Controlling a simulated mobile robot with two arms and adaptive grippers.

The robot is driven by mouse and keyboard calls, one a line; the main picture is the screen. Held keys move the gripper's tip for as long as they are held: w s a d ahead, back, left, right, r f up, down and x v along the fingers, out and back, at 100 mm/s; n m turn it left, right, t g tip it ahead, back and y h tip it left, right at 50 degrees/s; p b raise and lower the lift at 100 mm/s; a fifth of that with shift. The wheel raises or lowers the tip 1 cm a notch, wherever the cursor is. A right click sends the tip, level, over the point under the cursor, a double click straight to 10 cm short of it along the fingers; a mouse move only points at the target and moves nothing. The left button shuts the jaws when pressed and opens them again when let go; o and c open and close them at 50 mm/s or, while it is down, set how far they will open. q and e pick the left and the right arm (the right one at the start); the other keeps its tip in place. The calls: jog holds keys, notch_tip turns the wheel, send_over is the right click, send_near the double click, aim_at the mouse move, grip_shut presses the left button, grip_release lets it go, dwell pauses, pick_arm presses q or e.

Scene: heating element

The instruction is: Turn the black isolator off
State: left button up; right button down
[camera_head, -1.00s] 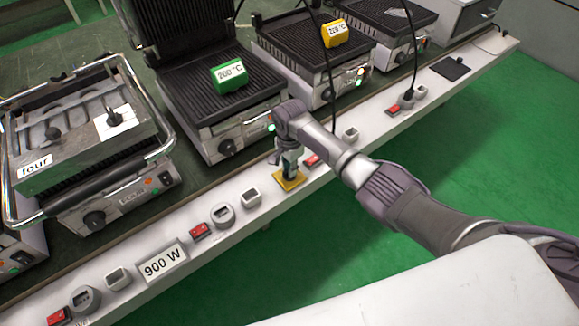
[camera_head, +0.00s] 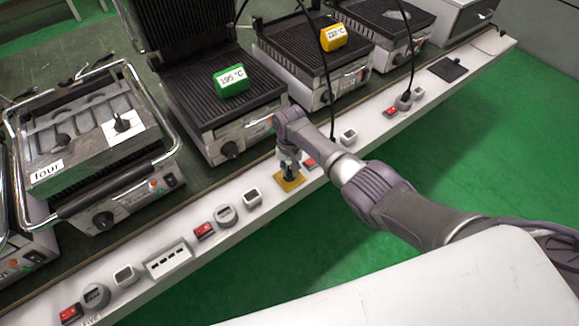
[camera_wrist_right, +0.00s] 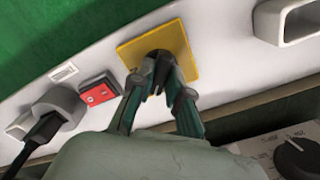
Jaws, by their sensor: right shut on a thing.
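The black isolator knob (camera_wrist_right: 157,68) sits on a square yellow plate (camera_wrist_right: 181,42) in the right wrist view. The yellow plate also shows on the white ledge in the head view (camera_head: 293,185). My right gripper (camera_wrist_right: 158,80) is shut on the black knob, with one finger on each side of it. In the head view my right gripper (camera_head: 288,167) points down over the plate and hides most of the knob. My left gripper is in neither view.
A red switch (camera_wrist_right: 99,91) and a grey socket with a black plug (camera_wrist_right: 58,112) sit beside the plate. The white ledge (camera_head: 222,240) carries more sockets and a display (camera_head: 168,259) showing dashes. Contact grills stand behind, one with a green 195 °C sign (camera_head: 231,81).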

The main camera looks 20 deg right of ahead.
aim_at(289, 171)
jog(key=n, duration=0.4)
jog(key=shift+n+p, duration=0.3)
jog(key=shift+n, duration=1.9)
jog(key=c, duration=1.1)
grip_release()
notch_tip(289, 171, up, 12)
jog(key=shift+s+f, duration=0.1)
